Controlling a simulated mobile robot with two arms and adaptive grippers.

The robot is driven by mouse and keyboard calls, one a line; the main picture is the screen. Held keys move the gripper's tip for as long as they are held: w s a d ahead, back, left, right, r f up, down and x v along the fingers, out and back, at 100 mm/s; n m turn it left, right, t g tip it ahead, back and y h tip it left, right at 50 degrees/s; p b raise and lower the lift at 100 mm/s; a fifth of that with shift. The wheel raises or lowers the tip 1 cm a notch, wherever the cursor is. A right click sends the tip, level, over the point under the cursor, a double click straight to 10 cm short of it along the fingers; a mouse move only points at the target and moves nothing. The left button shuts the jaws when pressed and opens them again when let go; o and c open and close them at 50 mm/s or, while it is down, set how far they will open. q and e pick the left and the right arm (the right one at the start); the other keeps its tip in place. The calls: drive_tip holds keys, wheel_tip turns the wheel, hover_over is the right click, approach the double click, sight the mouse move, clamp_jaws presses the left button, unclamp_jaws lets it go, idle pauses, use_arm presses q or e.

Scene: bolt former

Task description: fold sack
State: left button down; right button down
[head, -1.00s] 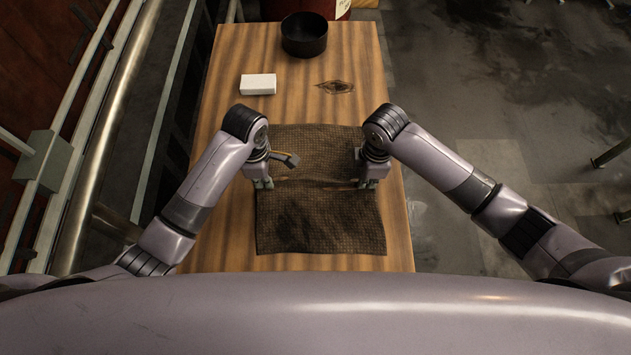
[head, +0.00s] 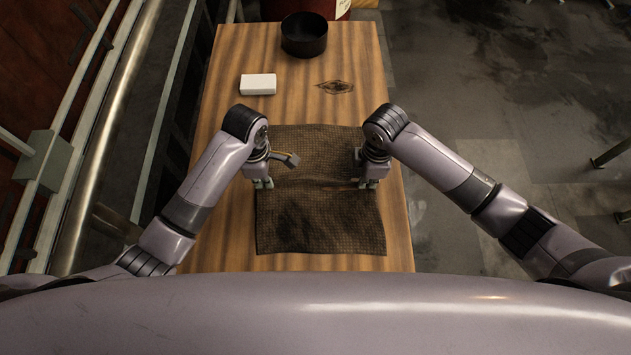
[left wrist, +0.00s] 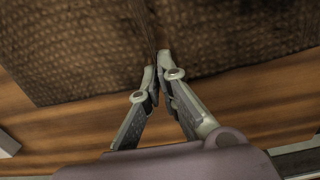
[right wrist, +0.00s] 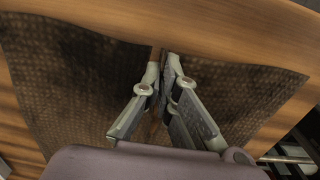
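The sack (head: 315,222) is a dark brown, coarsely woven cloth lying spread on the wooden table. A crease runs across its middle between my grippers. My left gripper (head: 263,184) is at the sack's left edge; in the left wrist view its fingertips (left wrist: 158,62) are together, with a pinched fold of the sack (left wrist: 85,50) at them. My right gripper (head: 369,184) is at the right edge; in the right wrist view its fingertips (right wrist: 164,58) are together, with the sack (right wrist: 85,85) gathered inward to them. The fingers hide the pinched cloth itself.
A white block (head: 258,84) and a black round pan (head: 304,36) stand on the table (head: 230,60) beyond the sack. A dark knot marks the wood at the right. Bare table lies along the sack's near edge and left side.

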use_arm(q)
drive_tip(key=shift+r, duration=0.1)
use_arm(e)
drive_tip(key=shift+r, duration=0.1)
idle(0.4)
